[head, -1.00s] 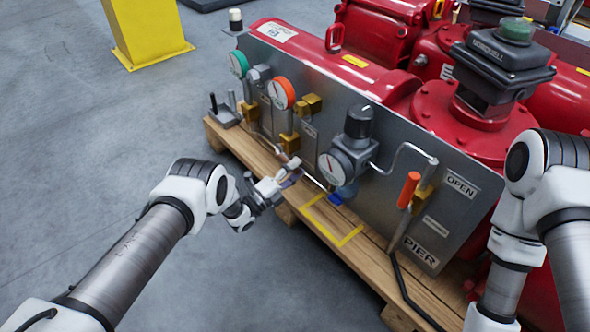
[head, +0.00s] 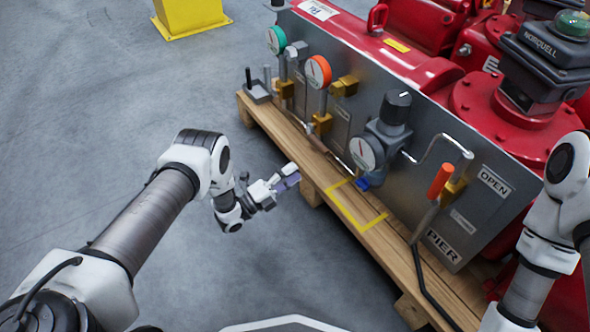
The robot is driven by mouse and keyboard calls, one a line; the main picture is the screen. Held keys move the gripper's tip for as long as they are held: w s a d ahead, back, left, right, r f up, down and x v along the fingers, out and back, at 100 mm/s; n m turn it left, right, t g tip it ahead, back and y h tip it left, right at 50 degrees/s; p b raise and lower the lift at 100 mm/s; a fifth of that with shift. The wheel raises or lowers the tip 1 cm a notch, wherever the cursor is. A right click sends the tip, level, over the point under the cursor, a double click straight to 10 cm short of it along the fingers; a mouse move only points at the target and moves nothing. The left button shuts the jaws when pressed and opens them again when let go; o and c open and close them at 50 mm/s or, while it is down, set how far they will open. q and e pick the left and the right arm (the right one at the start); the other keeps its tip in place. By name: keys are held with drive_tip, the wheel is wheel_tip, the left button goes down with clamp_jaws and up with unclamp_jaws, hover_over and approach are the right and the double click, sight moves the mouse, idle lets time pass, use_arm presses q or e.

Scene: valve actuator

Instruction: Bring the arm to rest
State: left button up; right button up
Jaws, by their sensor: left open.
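My left gripper (head: 288,176) is open and holds nothing that I can see. It hangs left of the wooden pallet edge (head: 296,150), over the grey floor, apart from the panel. My left arm (head: 145,220) comes in from the lower left and bends at a white elbow. My right arm (head: 540,235) shows at the right edge, in front of the red actuator; its gripper is out of view. The grey valve panel (head: 440,160) carries gauges, a regulator (head: 385,140) and an orange-handled lever (head: 440,180).
A yellow marked outline (head: 372,222) lies on the pallet below the regulator. The red actuator (head: 500,110) stands behind the panel. A yellow post base (head: 190,18) is at the top left. The grey floor (head: 80,110) on the left is clear.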

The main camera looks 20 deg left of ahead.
use_arm(q)
wheel_tip(320, 180, up, 12)
drive_tip(key=w+d+n+y+p, duration=0.1)
drive_tip(key=d+n+y+p, duration=0.25)
drive_tip(key=p, duration=0.35)
drive_tip(key=s+a+f+n+g+y+p, duration=0.1)
drive_tip(key=s+a+f+n+g+y, duration=0.2)
drive_tip(key=s+n+g, duration=0.65)
drive_tip(key=s+a+f+n+g+y+p, duration=0.1)
drive_tip(key=s+a+f+n+g+y, duration=0.3)
drive_tip(key=s, duration=1.1)
drive_tip(key=s+a+f+n+g+y+p, duration=0.1)
drive_tip(key=s+n+g+y, duration=0.2)
drive_tip(key=s+n, duration=0.8)
wheel_tip(320, 180, up, 38)
drive_tip(key=s+m+p, duration=0.1)
drive_tip(key=p, duration=3.7)
drive_tip(key=shift+s+d+m, duration=0.15)
drive_tip(key=shift+s+m, duration=0.05)
drive_tip(key=shift+m, duration=0.2)
drive_tip(key=shift+h, duration=0.25)
